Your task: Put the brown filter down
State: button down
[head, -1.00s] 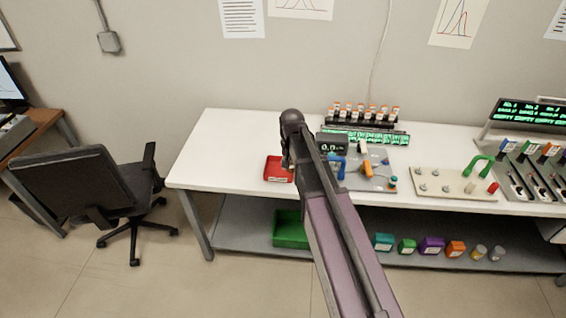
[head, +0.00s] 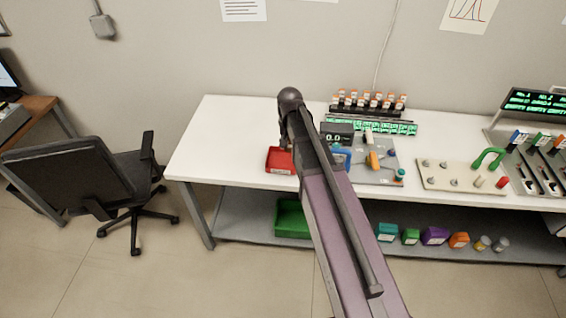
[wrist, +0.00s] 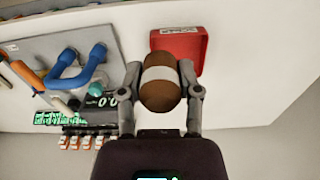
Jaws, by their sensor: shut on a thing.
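The brown filter (wrist: 160,96), a brown cylinder with a white band, is between the two fingers of my gripper (wrist: 162,92) in the wrist view. The fingers are shut on its sides. In the head view my gripper (head: 285,138) is over the white table, by the red tray (head: 279,160), and my own arm hides the filter. In the wrist view the red tray (wrist: 199,48) lies just beyond the filter, partly behind it. I cannot tell the filter's height above the table.
A grey panel (head: 356,176) with a blue handle (wrist: 92,70) and a small display (head: 337,130) stands beside the tray. Racked vials (head: 368,103) stand behind. The table's left part (head: 222,135) is clear. A green bin (head: 291,219) is on the lower shelf.

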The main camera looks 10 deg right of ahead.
jog(key=shift+d, duration=0.1)
jog(key=d+f+b, duration=0.2)
jog(key=f+b, duration=0.3)
jog(key=s+d+f+m+b, duration=0.1)
jog(key=d+f+b, duration=0.1)
jog(key=f+b, duration=0.3)
jog(key=s+d+f+m+b, duration=0.1)
jog(key=d+f+b, duration=0.1)
jog(key=f+b, duration=0.2)
jog(key=shift+d+f+b, duration=0.25)
jog(key=shift+f+b, duration=0.15)
jog(key=shift+a, duration=0.7)
jog(key=shift+s, duration=0.1)
